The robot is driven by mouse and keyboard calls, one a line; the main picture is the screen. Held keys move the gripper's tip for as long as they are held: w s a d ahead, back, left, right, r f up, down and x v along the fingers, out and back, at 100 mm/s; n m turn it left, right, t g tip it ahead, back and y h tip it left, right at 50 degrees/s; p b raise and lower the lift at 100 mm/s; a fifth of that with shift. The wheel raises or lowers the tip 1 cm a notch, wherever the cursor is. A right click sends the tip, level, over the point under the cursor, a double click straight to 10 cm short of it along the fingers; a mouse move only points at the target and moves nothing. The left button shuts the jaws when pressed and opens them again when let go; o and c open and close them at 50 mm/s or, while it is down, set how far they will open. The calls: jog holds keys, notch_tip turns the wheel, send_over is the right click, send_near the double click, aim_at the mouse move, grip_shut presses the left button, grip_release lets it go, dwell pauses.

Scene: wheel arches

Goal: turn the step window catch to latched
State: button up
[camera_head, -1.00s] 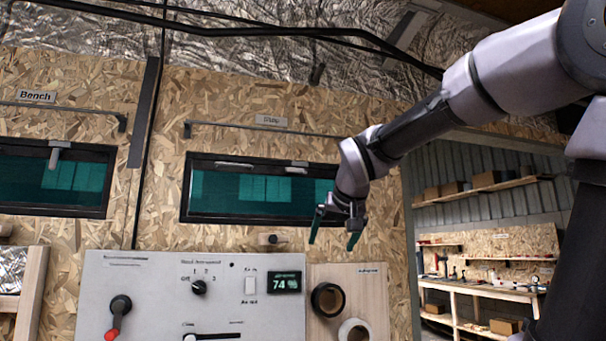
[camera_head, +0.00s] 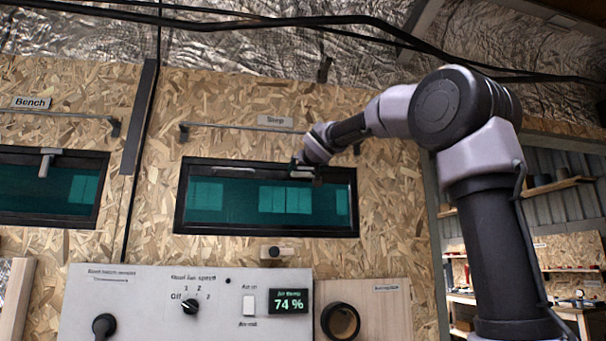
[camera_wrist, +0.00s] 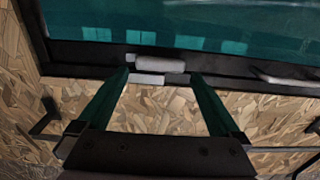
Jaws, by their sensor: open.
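The Step window (camera_head: 265,205) is a dark-framed teal pane under the Step label (camera_head: 275,121). Its catch (camera_wrist: 158,65) is a light grey handle on the frame, lying lengthwise along it in the wrist view. My gripper (camera_wrist: 163,77) is open, with one green finger on each side of the catch; I cannot tell whether either touches it. In the head view my gripper (camera_head: 305,170) is at the window's top edge and largely hides the catch.
A second grey bar (camera_wrist: 288,77) lies along the same frame. A rail (camera_head: 240,126) runs above the window. The Bench window (camera_head: 50,190) is at left, with its catch (camera_head: 47,162) pointing down. A control panel (camera_head: 150,300) stands below.

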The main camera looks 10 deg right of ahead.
aim_at(302, 173)
jog(key=shift+w, duration=1.65)
jog(key=c, duration=1)
